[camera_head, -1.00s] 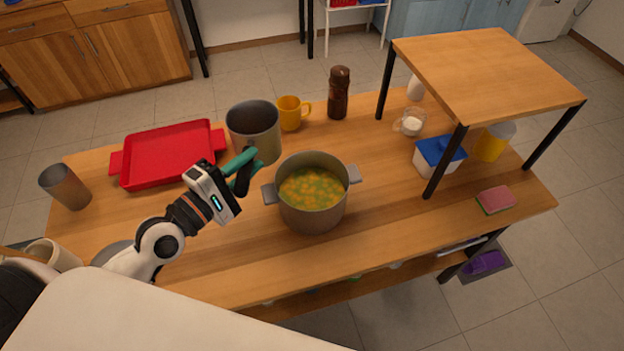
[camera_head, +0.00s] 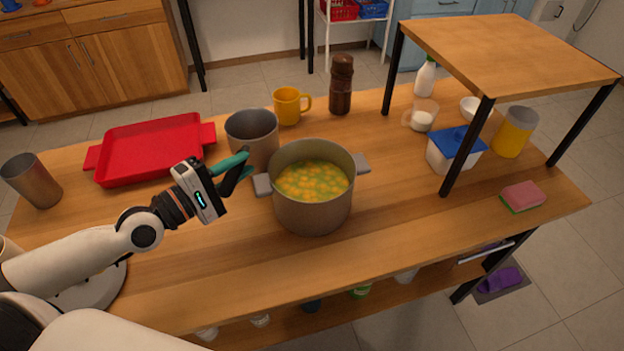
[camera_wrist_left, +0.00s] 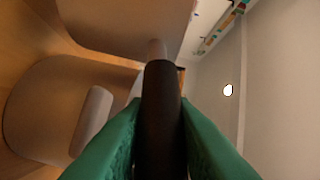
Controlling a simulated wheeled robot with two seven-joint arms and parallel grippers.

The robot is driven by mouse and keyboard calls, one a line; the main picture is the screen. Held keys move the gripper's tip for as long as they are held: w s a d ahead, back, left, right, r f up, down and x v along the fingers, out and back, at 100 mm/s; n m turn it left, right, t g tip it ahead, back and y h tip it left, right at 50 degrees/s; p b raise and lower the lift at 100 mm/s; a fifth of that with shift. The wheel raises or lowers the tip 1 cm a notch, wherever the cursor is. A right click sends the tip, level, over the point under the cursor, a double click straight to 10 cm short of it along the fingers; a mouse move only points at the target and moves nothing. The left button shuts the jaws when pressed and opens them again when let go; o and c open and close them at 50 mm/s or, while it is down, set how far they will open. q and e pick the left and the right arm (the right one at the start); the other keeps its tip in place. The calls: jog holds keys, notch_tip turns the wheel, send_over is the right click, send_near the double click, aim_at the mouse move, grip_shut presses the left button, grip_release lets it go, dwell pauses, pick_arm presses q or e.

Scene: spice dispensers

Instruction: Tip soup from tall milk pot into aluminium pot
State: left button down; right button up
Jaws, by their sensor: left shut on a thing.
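The tall milk pot (camera_head: 254,136) is grey and roughly upright, just behind and left of the aluminium pot. The visible part of its inside shows no soup; its bottom is hidden. My left gripper (camera_head: 236,165) is shut on its dark handle, with green fingers on both sides of the handle (camera_wrist_left: 161,110) in the left wrist view. The aluminium pot (camera_head: 312,213) stands on the table with side handles and holds yellow-green soup (camera_head: 312,181). I cannot tell whether the milk pot touches the table. My right gripper is not in view.
A red tray (camera_head: 150,150) and a metal cup (camera_head: 32,181) are on the left. A yellow mug (camera_head: 289,105) and brown grinder (camera_head: 341,85) stand behind. A raised wooden shelf (camera_head: 510,50) covers containers on the right. The table front is clear.

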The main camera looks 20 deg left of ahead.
pick_arm(q)
jog(key=shift+f, duration=0.4)
